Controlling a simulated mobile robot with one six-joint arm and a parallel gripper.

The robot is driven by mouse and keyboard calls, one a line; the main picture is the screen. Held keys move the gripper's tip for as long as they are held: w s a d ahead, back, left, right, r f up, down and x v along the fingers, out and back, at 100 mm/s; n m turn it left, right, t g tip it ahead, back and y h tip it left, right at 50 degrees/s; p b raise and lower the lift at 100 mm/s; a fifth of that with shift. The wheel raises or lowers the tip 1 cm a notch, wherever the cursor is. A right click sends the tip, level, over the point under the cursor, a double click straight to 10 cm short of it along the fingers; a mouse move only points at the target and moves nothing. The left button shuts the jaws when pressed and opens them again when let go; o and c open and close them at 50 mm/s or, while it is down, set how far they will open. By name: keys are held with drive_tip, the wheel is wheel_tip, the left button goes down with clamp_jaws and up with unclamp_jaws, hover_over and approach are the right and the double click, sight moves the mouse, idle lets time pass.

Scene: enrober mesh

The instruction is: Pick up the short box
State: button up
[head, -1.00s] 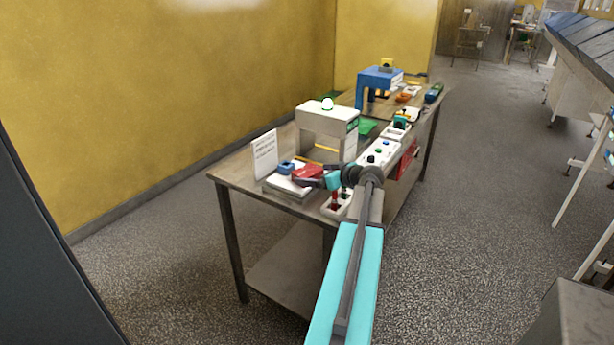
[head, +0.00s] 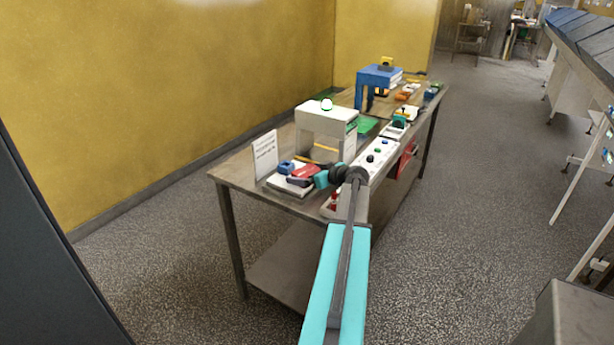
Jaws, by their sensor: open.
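A low red box (head: 305,170) and a small blue piece (head: 287,167) sit on a white flat device (head: 276,185) at the near left end of the workbench. I cannot tell for sure which of them is the short box. My gripper (head: 293,182) is open, its dark fingers pointing left at the near side of the red box and over the white device. The fingers partly hide the red box, and I cannot tell whether they touch it.
The wooden workbench (head: 234,178) also holds a white sign (head: 264,154), a grey arch-shaped machine (head: 326,120), a button panel (head: 378,154) and a blue arch-shaped stand (head: 378,76). The red-and-white holder beside my wrist is mostly hidden.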

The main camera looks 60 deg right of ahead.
sight(307, 171)
drive_tip(key=c, duration=1.3)
drive_tip(key=shift+c, duration=0.2)
drive_tip(key=shift+r+b, duration=1.3)
drive_tip(key=shift+r, duration=3.75)
